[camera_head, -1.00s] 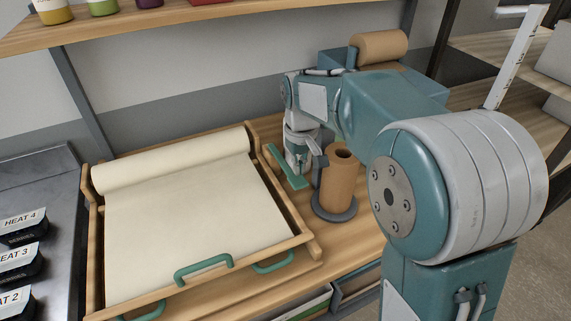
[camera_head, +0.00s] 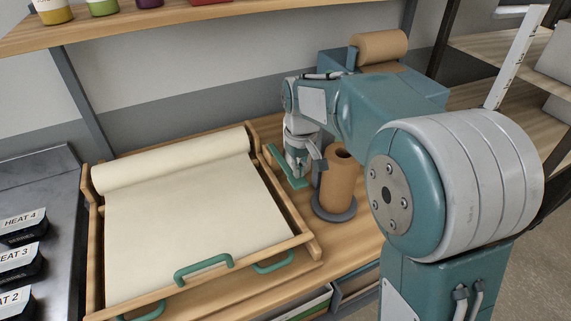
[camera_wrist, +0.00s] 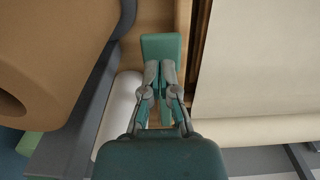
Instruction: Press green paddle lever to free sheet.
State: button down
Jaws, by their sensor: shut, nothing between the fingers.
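The green paddle lever (camera_head: 272,158) lies along the right side of the wooden paper holder in the head view. It also shows in the wrist view (camera_wrist: 161,46), sticking out past my fingertips. My gripper (camera_head: 299,172) points down over the lever, with its fingers together and nothing between them. In the wrist view my gripper (camera_wrist: 160,66) overlaps the lever; I cannot tell whether the tips touch it. The cream paper sheet (camera_head: 190,225) lies flat in the holder, running from the roll (camera_head: 172,160) at the back.
A brown kraft roll (camera_head: 338,185) stands upright on a grey base (camera_head: 334,212) just right of my gripper. Green handles (camera_head: 204,268) are at the holder's front. Dark labelled boxes (camera_head: 22,228) sit on a metal surface at left. A shelf (camera_head: 130,27) with jars runs above.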

aim_at(299, 183)
jog(key=shift+f, duration=3.4)
jog(key=shift+r, duration=5.55)
